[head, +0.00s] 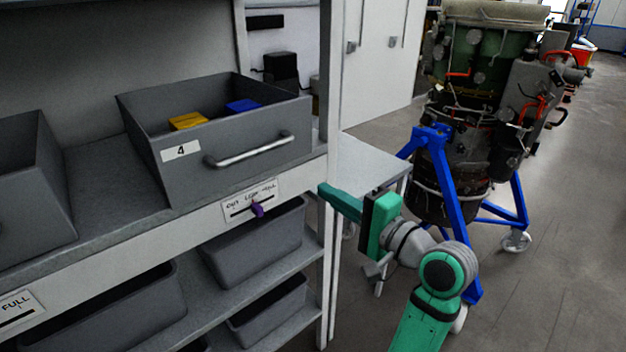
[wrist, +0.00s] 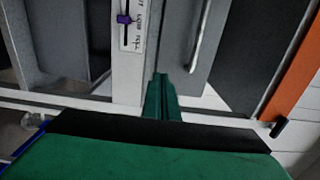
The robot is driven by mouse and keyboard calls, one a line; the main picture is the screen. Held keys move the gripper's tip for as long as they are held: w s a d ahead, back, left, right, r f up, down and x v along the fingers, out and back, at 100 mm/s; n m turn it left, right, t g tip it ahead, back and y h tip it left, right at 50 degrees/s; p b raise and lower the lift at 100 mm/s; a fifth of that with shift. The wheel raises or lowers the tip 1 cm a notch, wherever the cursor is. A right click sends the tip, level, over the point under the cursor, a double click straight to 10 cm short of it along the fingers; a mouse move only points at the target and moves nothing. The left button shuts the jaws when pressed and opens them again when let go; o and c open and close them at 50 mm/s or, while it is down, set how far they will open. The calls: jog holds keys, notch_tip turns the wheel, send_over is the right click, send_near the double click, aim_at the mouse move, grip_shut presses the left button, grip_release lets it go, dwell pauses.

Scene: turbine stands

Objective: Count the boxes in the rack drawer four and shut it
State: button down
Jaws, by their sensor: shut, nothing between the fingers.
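The rack drawer four (head: 235,158) is a grey open-topped bin with a "4" label and a metal handle (head: 250,150), pulled out on the rack's upper shelf. Inside I see a yellow box (head: 188,121) and a blue box (head: 242,105); the front wall hides part of the drawer's floor. Below it, a label strip with a purple slider (head: 257,209) is on the shelf edge. My green gripper (head: 322,188) is shut and empty, right of the drawer and beside the rack post. In the wrist view its fingers (wrist: 160,80) point toward the shelf edge, near the handle (wrist: 197,40).
Another grey bin (head: 35,185) stands left of drawer four. More bins (head: 255,245) fill the lower shelves. The white rack post (head: 333,250) is close to my gripper. A turbine on a blue stand (head: 430,180) stands at right, with grey floor around it.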

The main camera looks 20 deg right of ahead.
aim_at(272, 164)
jog(key=x, duration=0.4)
jog(key=a+x, duration=0.1)
jog(key=x, duration=0.4)
jog(key=a+x, duration=0.1)
jog(key=x, duration=0.3)
jog(key=shift+s+r, duration=0.15)
jog(key=shift+s, duration=0.1)
jog(key=x, duration=0.4)
jog(key=shift+d, duration=0.1)
jog(key=shift+a+r, duration=0.15)
jog(key=shift+a, duration=0.1)
jog(key=shift+s, duration=0.15)
